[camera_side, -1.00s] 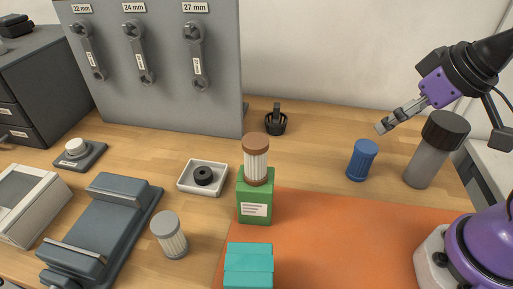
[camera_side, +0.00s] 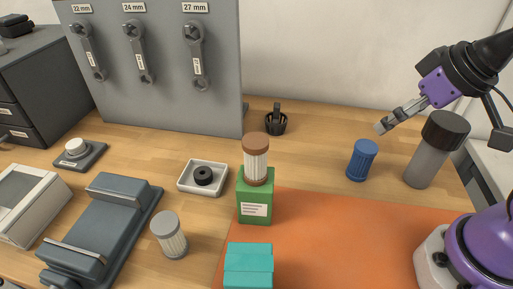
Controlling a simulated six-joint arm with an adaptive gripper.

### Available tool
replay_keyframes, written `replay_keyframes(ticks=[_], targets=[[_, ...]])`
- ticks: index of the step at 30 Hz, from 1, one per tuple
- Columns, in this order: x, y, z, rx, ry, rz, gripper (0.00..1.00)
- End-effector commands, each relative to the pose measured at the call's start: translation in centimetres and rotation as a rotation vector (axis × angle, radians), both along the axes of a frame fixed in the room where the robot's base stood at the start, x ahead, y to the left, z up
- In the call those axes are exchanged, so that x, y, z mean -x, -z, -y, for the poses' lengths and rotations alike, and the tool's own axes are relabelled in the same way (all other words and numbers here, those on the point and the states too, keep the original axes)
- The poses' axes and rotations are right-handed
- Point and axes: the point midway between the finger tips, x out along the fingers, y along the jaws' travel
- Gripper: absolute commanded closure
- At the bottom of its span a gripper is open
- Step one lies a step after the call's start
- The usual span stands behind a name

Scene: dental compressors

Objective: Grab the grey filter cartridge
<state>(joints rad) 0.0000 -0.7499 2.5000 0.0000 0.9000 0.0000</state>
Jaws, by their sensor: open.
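The grey filter cartridge (camera_side: 170,236) stands upright on the wooden table, with a grey cap and pale pleated sides. It is right of a dark grey cradle-like stand. A brown-capped cartridge (camera_side: 256,160) stands on a green box (camera_side: 254,200). A blue cartridge (camera_side: 362,161) stands upright at the right. My gripper (camera_side: 381,127) is open and empty, in the air at the upper right, above and behind the blue cartridge in the picture. It is far from the grey cartridge.
The dark grey stand (camera_side: 104,228) lies at left. A white tray (camera_side: 203,190) holds a black ring. A tall grey canister (camera_side: 432,155) stands at right. A wrench board (camera_side: 160,70) is behind.

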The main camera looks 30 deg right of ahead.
Motion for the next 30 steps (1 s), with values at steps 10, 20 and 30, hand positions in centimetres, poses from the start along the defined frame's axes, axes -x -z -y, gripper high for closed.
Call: replay_keyframes(ticks=[10,20,30], targets=[[-0.8,-5.7,-0.7,0.0,-0.033,-0.005,0.16],[-7.8,-8.2,-11.7,0.008,-0.349,-0.052,0.16],[-9.2,-6.7,-26.3,0.026,-0.629,-0.084,0.16]])
